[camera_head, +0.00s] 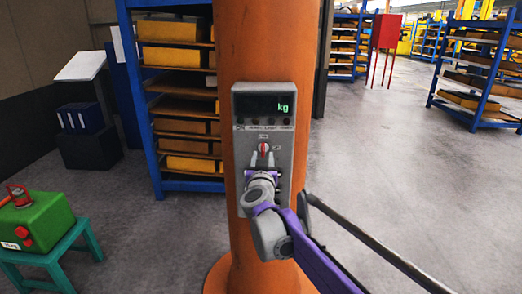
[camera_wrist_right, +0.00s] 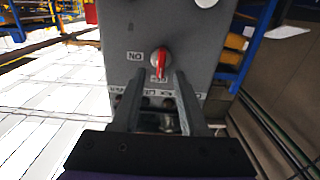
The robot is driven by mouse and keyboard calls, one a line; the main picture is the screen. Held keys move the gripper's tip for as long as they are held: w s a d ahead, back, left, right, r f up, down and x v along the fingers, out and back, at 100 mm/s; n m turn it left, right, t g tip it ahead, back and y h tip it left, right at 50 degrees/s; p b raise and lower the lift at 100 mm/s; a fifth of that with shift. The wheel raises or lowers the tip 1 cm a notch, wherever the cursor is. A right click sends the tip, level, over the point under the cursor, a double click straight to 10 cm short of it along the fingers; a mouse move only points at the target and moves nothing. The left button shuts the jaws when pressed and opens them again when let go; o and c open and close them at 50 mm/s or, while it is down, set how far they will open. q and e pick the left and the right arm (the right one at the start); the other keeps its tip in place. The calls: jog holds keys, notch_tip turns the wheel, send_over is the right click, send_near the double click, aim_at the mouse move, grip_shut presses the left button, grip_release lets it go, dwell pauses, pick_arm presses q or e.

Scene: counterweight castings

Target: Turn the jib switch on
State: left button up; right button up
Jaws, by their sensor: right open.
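The jib switch (camera_head: 264,148) is a small round knob with a red pointer on a grey control panel (camera_head: 283,185), fixed to an orange column. It also shows in the right wrist view (camera_wrist_right: 160,62), where the picture is upside down. The pointer lies toward the label above the knob in the head view; the ON label is to the knob's right there. My right gripper (camera_head: 263,158) is open in front of the panel, its fingertips just below the knob. In the wrist view its fingers (camera_wrist_right: 157,75) stand either side of the pointer's end. Contact cannot be told.
A display (camera_head: 265,106) reading "kg" tops the panel. A dark grey bar (camera_head: 375,244) slants down right beside my arm. A green box (camera_head: 35,222) sits on a teal stool at left. Blue shelving (camera_head: 157,170) stands behind the orange column (camera_head: 245,265). Floor at right is clear.

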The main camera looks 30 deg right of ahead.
aim_at(263, 151)
jog(key=shift+p+x, duration=0.3)
jog(key=shift+x, duration=1.8)
grip_shut()
